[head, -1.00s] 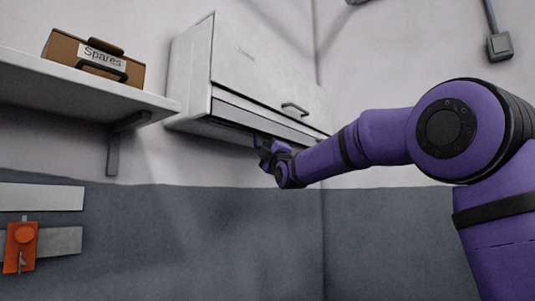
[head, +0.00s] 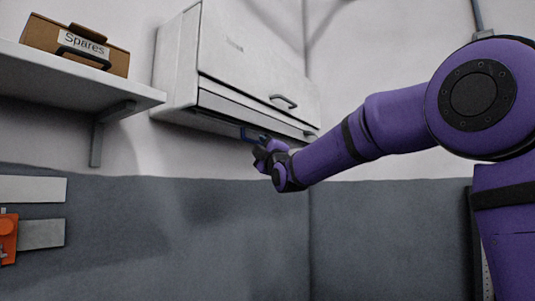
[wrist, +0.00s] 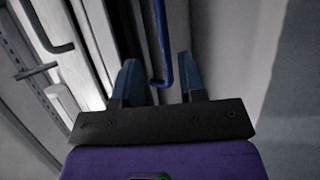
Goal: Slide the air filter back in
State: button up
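A pale cabinet (head: 255,65) hangs on the wall, with a long slot along its lower front edge. A blue handle (head: 247,134) shows at the slot, just above my gripper (head: 261,147). I take it to be the air filter's handle; the filter's body is hidden or cannot be told apart from the cabinet. In the wrist view my gripper (wrist: 158,62) has its two blue fingers spread. The blue handle (wrist: 162,45) runs between them in the picture, its bent end near the palm. No finger is clearly pressed on it.
A cabinet door handle (head: 284,101) sits above the slot. A shelf (head: 75,90) on the left carries a brown "Spares" box (head: 75,45). A shelf bracket (head: 97,140) stands below it. The wall under the cabinet is clear.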

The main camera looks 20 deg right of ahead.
jog(key=v, duration=0.4)
jog(key=shift+s+f, duration=0.15)
jog(key=shift+s, duration=0.1)
jog(key=s+d+f+m+g+h, duration=0.2)
jog(key=s+f+m+g, duration=0.6)
jog(key=s+f, duration=0.8)
jog(key=s+d+f+m+g+h, duration=0.1)
jog(key=s+d+f+m+g, duration=0.2)
jog(key=s+f+m+g, duration=0.5)
jog(key=s+f+g, duration=0.1)
jog(key=s+f, duration=0.3)
jog(key=s, duration=0.3)
jog(key=s+f+g, duration=0.1)
jog(key=s+f, duration=0.2)
jog(key=s, duration=0.5)
jog(key=shift+s+f+m+g+h, duration=0.15)
jog(key=shift+f+m+g+h, duration=0.2)
jog(key=shift+m+g+h, duration=0.05)
jog(key=shift+d, duration=0.1)
